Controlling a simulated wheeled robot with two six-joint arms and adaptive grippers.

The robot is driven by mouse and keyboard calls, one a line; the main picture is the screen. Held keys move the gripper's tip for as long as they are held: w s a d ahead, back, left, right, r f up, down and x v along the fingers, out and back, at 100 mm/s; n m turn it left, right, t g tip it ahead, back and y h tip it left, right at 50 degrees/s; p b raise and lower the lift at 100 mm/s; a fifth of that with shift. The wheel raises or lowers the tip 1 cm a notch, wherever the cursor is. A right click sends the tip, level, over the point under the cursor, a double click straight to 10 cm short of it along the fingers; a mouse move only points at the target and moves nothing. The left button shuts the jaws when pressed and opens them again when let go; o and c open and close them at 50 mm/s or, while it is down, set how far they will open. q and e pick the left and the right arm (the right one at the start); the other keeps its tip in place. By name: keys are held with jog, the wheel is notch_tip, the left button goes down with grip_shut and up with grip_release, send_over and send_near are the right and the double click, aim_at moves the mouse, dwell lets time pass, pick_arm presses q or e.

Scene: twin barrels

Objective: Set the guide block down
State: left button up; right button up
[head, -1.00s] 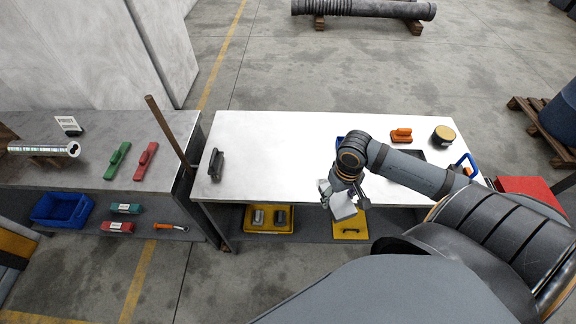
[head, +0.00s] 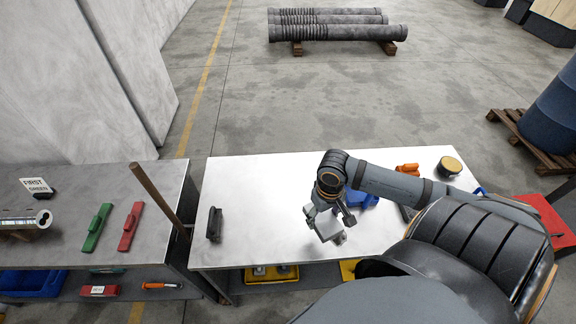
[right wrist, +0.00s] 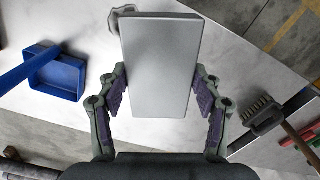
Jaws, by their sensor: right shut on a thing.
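The guide block is a plain light grey rectangular block (head: 327,227). It also shows large in the right wrist view (right wrist: 160,62), between the fingers. My right gripper (head: 336,217) is shut on it, with a finger on each side of the block (right wrist: 160,95). In the head view the block is over the white tabletop (head: 262,205), inside its front edge and slightly tilted. I cannot tell whether it touches the surface. My left gripper is not in view.
A dark handled tool (head: 214,224) lies left on the white table. A brown pole (head: 155,198) leans at the left. The table's centre-left is clear.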

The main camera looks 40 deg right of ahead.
jog(key=shift+s+a+b, duration=0.15)
jog(key=shift+s+b, duration=0.1)
jog(key=shift+b, duration=0.05)
jog(key=shift+w+a+f+b, duration=0.15)
jog(key=shift+b, duration=0.2)
jog(key=w+a+f, duration=0.3)
jog(key=w+a, duration=0.1)
jog(key=w, duration=0.4)
send_over(284, 222)
jog(key=f, duration=0.5)
jog(key=shift+s+d, duration=0.1)
jog(key=shift+s, duration=0.2)
jog(key=shift+w+a+f, duration=0.2)
jog(key=shift+w+f, duration=0.1)
jog(key=shift+f, duration=0.25)
jog(key=shift+w+f, duration=0.1)
jog(key=shift+f, duration=1.45)
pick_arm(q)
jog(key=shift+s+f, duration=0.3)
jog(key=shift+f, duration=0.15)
